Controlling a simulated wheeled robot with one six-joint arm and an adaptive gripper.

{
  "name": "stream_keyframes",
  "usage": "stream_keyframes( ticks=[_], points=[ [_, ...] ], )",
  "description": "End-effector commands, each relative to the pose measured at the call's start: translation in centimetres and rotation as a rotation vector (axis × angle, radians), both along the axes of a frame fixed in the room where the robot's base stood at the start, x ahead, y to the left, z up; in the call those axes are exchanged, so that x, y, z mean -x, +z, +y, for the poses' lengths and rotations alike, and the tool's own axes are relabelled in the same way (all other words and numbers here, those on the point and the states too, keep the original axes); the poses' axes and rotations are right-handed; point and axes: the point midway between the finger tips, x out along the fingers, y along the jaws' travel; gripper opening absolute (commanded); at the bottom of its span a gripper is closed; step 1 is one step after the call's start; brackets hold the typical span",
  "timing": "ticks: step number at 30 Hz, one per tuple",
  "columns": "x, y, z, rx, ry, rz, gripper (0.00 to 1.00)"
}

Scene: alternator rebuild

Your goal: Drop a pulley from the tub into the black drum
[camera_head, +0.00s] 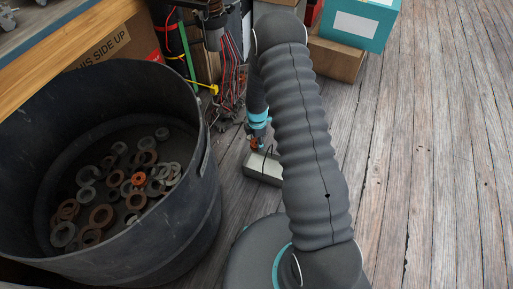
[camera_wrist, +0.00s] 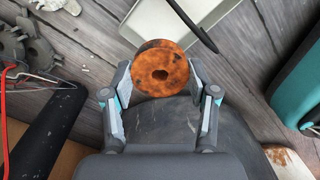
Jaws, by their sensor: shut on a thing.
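My gripper (camera_wrist: 162,82) is shut on a rusty orange pulley (camera_wrist: 160,68), with one finger on each side of it. The pulley's centre hole faces the wrist camera. In the head view the gripper and the small orange pulley (camera_head: 255,143) are just above or beside the pale grey tub (camera_head: 263,170), partly hidden behind my arm. The black drum (camera_head: 190,215) stands open at the left in the head view. Several grey and brown rings and an orange piece (camera_head: 138,178) lie on its floor.
Cardboard boxes, red and black cables (camera_head: 228,75) and other gear crowd the back. A teal box (camera_head: 362,22) sits on a carton at the back. A wooden bench edge (camera_head: 70,45) overhangs near the drum. The plank floor at the right is clear.

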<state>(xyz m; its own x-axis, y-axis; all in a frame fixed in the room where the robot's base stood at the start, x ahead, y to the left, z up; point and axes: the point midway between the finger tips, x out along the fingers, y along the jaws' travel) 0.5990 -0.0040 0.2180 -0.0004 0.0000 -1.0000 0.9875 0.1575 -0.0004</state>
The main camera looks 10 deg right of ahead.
Motion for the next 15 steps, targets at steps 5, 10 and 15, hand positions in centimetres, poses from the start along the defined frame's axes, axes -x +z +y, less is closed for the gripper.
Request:
stream_keyframes(
  ticks=[5, 10, 15],
  points=[
    [-0.1, 2.1, 0.0, 0.0, 0.0, -0.002, 0.16],
    [0.0, 3.0, 0.0, 0.0, 0.0, -0.001, 0.16],
    [0.0, 3.2, 0.0, 0.0, 0.0, 0.0, 0.16]
  ],
)
